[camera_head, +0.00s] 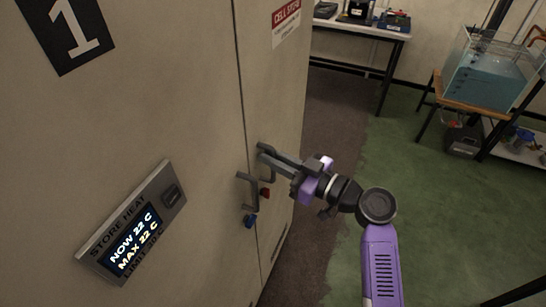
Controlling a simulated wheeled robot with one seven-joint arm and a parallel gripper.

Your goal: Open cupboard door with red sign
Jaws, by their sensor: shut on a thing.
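A tall beige cupboard fills the left of the head view, with a vertical seam between two doors. The narrower right door (274,90) bears a red and white sign (286,20) near the top of the picture. The left door (150,110) carries a black plate with a white 1. Two dark handles sit side by side at the seam: the left door's handle (250,190) and the right door's handle (264,150). My gripper (270,165) is shut on the right door's handle. Its fingers partly hide that handle. The doors look closed.
A display panel (133,225) reading NOW 22 C is on the left door. A blue piece (249,221) and a red piece (265,193) show below the handles. A workbench (362,28) and a water tank (490,62) stand behind. Green floor (430,200) to the right is clear.

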